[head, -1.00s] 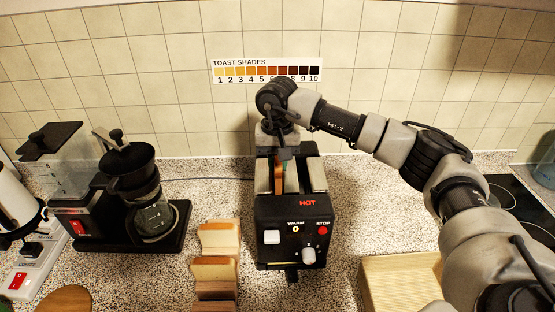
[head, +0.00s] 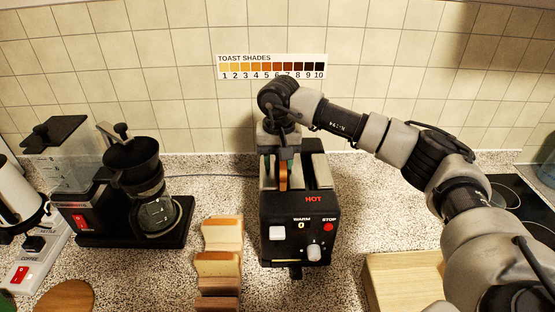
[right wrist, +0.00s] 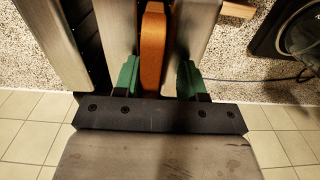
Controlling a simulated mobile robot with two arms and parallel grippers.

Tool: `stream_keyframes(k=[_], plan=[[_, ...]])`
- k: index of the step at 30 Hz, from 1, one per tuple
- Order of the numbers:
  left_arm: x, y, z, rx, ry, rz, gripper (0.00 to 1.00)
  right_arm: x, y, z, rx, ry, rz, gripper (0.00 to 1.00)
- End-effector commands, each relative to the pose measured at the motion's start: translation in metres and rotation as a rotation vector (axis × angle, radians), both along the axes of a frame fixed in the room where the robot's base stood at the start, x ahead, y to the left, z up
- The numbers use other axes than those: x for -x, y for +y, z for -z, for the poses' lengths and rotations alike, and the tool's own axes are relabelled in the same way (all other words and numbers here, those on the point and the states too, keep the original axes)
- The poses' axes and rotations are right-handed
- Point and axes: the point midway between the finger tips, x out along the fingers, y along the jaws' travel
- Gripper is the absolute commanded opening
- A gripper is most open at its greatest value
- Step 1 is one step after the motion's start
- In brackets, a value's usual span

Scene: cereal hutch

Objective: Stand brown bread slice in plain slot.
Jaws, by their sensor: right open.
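The brown bread slice (head: 283,176) stands upright in the left slot of the black toaster (head: 300,228), the slot away from the red HOT lettering. In the right wrist view the slice (right wrist: 153,50) is seen edge-on between metal plates. My right gripper (head: 279,157) is above that slot, with its green-padded fingers on either side of the slice. In the right wrist view the gripper (right wrist: 158,78) is open, with gaps between fingers and slice. The slice's lower part is hidden in the slot. The other slot (head: 320,170) looks empty. My left gripper is not in view.
Several bread slices (head: 219,265) stand in a row left of the toaster. A coffee maker (head: 135,200) is at the left. A wooden board (head: 405,280) lies at the right, near a dark hob (head: 520,205). A toast shade chart (head: 271,67) is on the wall.

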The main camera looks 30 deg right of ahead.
Motion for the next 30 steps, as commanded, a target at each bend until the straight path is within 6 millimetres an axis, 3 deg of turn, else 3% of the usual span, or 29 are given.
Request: stream_keyframes(k=[1,5,15,21,30], plan=[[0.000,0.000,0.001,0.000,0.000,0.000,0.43,0.004,-0.003,0.009,0.012,0.024,0.004,0.47],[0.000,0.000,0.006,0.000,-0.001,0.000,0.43,0.003,-0.003,-0.001,0.013,0.019,0.005,0.47],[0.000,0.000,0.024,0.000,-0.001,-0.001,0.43,0.000,0.004,-0.071,0.006,0.003,0.000,0.47],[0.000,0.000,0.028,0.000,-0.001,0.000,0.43,0.000,0.006,-0.100,0.007,0.001,-0.001,0.47],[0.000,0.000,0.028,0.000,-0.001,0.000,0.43,0.000,0.007,-0.109,0.006,0.002,-0.002,0.47]])
